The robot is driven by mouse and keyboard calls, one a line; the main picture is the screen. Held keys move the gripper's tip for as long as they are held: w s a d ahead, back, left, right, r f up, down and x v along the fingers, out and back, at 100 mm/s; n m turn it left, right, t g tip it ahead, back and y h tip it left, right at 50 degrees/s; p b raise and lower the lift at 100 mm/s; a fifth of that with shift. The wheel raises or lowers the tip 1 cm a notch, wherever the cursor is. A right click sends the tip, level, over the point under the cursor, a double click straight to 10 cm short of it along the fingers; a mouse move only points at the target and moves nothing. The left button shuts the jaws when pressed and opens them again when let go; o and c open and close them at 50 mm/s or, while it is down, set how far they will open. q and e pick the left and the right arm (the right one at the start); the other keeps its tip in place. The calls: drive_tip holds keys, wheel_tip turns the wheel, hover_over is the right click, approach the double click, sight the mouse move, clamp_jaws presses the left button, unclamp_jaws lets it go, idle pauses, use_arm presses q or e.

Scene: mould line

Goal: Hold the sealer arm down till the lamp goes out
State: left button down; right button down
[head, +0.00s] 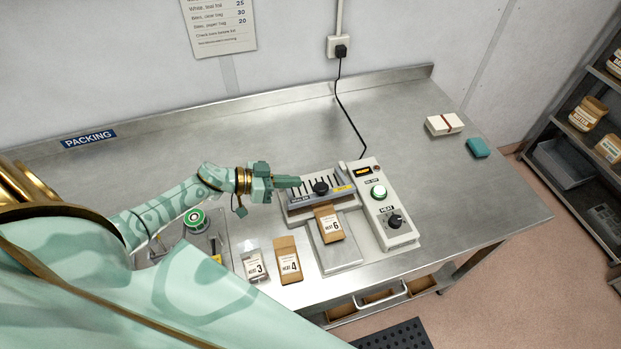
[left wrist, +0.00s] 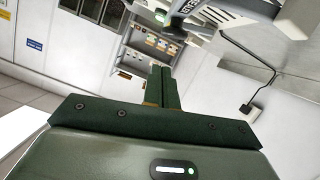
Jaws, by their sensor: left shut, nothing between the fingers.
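The control box has an orange-lettered display, a small red lamp (head: 376,167) too small to read as lit or dark, a green-white switch (head: 379,191) and a heat knob (head: 395,221). My left gripper (head: 298,182) is shut and empty, its tips over the arm's left rear; contact is unclear. In the left wrist view its fingers (left wrist: 165,85) are together. My right gripper is out of sight.
Bags marked 3 (head: 255,266) and 4 (head: 287,261) lie left of the sealer. A green-topped roll (head: 196,221) stands further left. A white box (head: 444,124) and teal block (head: 478,148) lie at the back right. The bench behind the sealer is mostly clear, apart from a black cord (head: 350,122).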

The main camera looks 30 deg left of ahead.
use_arm(q)
drive_tip(key=v, duration=0.3)
drive_tip(key=shift+d+r, duration=0.15)
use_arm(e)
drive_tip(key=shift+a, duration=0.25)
